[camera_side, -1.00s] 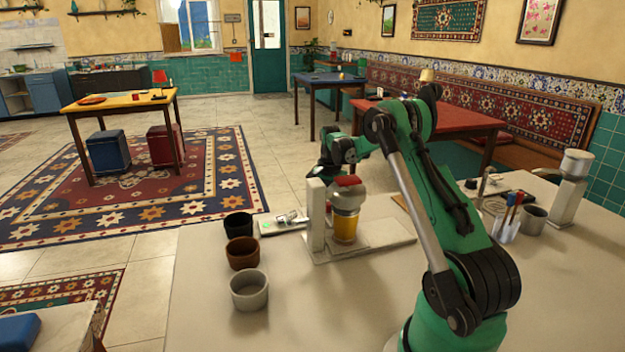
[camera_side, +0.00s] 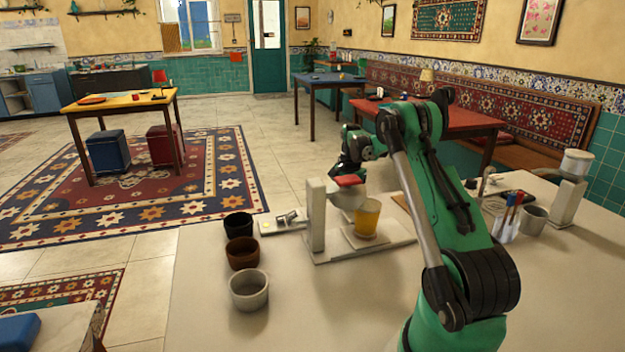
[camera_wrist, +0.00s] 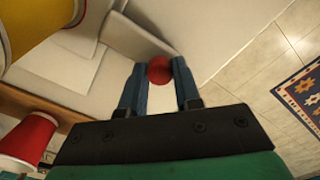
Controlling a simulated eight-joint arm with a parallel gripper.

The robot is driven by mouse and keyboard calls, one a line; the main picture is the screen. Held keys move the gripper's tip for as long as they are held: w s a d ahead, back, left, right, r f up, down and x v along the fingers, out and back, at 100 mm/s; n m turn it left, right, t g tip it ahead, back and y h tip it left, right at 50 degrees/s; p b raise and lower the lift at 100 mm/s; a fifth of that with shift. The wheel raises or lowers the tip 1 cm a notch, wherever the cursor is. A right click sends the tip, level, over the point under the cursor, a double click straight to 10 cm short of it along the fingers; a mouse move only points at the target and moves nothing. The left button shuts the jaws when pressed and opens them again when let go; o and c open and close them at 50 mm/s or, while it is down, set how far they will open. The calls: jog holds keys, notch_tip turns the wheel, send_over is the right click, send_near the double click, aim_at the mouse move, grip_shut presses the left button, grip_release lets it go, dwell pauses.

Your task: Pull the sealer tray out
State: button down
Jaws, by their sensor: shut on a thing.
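The sealer stands on the pale table, with a white column (camera_side: 315,215) and a rounded head topped in red (camera_side: 350,181). In the wrist view the yellow cup (camera_wrist: 32,22) fills the upper left corner. My gripper (camera_wrist: 160,88) is shut on a round red knob (camera_wrist: 159,69) at the edge of the pale tray.
A black cup (camera_side: 238,225), a brown cup (camera_side: 242,253) and a grey cup (camera_side: 249,290) stand left of the sealer. A small metal device (camera_side: 287,219) lies behind them. A pen holder (camera_side: 507,226) and another grey cup (camera_side: 533,218) stand at the right.

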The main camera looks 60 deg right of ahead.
jog(key=s+d, duration=0.4)
jog(key=shift+w, duration=0.1)
jog(key=c, duration=0.6)
grip_release()
jog(key=shift+a, duration=0.1)
notch_tip(320, 180, up, 6)
jog(key=shift+f, duration=0.15)
